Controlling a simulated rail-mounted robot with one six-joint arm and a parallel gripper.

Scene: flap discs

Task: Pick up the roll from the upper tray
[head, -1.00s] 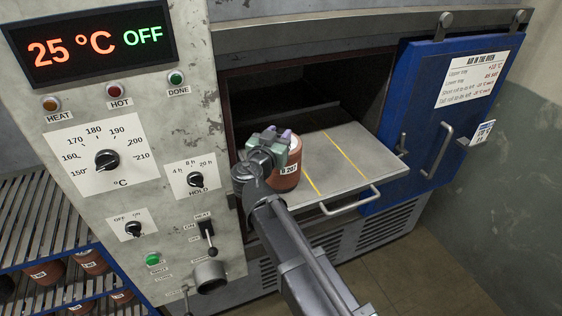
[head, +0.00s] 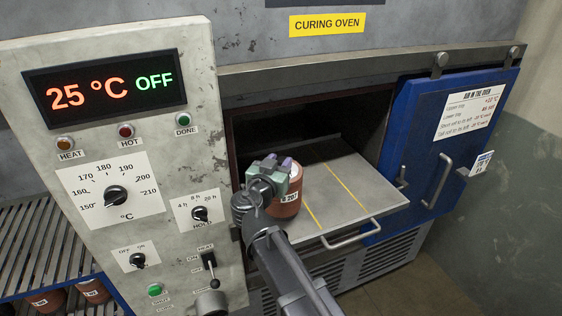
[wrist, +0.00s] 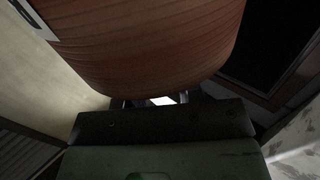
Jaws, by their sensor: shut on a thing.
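A reddish-brown roll (head: 285,203) with a white label reading about "B 207" is at the left part of the pulled-out upper tray (head: 365,198), left of its yellow lines. My gripper (head: 282,166) is shut on the roll near its top, reaching in from the front left. In the wrist view the roll (wrist: 150,45) fills the upper middle, close against the gripper. The arm hides part of the roll's left side and the tray's near left corner. I cannot tell whether the roll's base touches the tray.
The oven opening (head: 285,130) is dark behind the tray. The blue door (head: 440,140) stands slid to the right. The control panel (head: 115,160) is close on the left, its display reading 25 °C OFF. More rolls (head: 48,300) sit on a blue rack at lower left.

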